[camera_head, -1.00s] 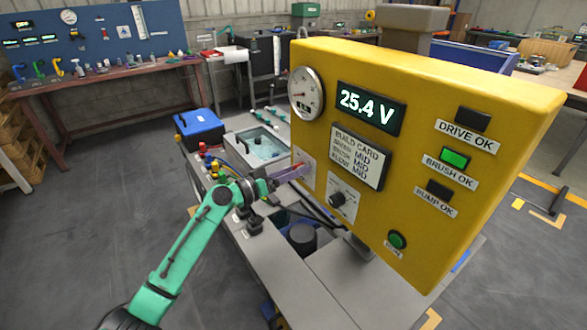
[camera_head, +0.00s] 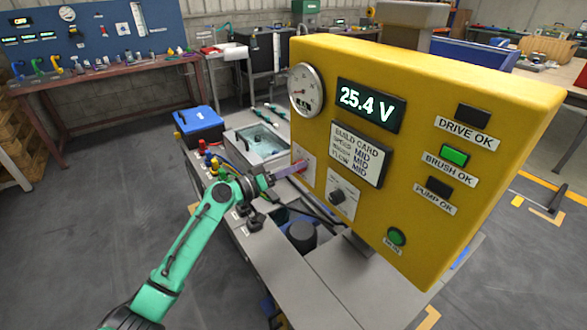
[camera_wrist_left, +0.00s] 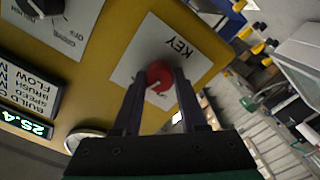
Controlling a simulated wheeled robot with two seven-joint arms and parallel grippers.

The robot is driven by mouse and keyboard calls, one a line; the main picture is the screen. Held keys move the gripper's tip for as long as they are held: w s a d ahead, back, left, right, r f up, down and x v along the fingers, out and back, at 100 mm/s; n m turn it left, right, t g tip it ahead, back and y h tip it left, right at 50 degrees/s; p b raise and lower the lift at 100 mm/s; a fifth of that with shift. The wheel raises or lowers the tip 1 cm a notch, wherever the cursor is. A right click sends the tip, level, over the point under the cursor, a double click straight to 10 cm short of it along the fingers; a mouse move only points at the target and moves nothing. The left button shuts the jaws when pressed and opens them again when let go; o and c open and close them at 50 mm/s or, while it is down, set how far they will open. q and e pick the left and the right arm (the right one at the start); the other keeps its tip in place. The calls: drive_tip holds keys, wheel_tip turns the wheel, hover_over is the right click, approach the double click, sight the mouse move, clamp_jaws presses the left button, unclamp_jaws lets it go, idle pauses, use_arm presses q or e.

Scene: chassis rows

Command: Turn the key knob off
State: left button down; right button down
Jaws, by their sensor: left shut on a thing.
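The red key knob (camera_wrist_left: 160,75) sits on a white plate marked KEY (camera_wrist_left: 150,52) on the yellow panel, in the left wrist view. A pale pointer line shows on its face. My left gripper (camera_wrist_left: 158,88) has its two dark fingers on either side of the knob, shut on it. In the head view my left gripper (camera_head: 293,170) reaches the panel's lower left side, and the knob is mostly hidden there by the fingers. My right gripper is not in view.
The yellow panel (camera_head: 440,90) carries a round gauge (camera_head: 305,89), a 25.4 V display (camera_head: 370,107), a lit BRUSH OK lamp (camera_head: 454,157) and a green button (camera_head: 397,238). A dark rotary knob (camera_head: 338,196) is right of my gripper. A blue box (camera_head: 199,126) stands behind my arm.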

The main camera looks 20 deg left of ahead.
use_arm(q)
drive_tip(key=shift+n+p, duration=1.5)
drive_tip(key=shift+n, duration=3.4)
drive_tip(key=shift+f, duration=0.1)
drive_tip(key=shift+c, duration=2.2)
unclamp_jaws()
drive_tip(key=shift+a, duration=0.1)
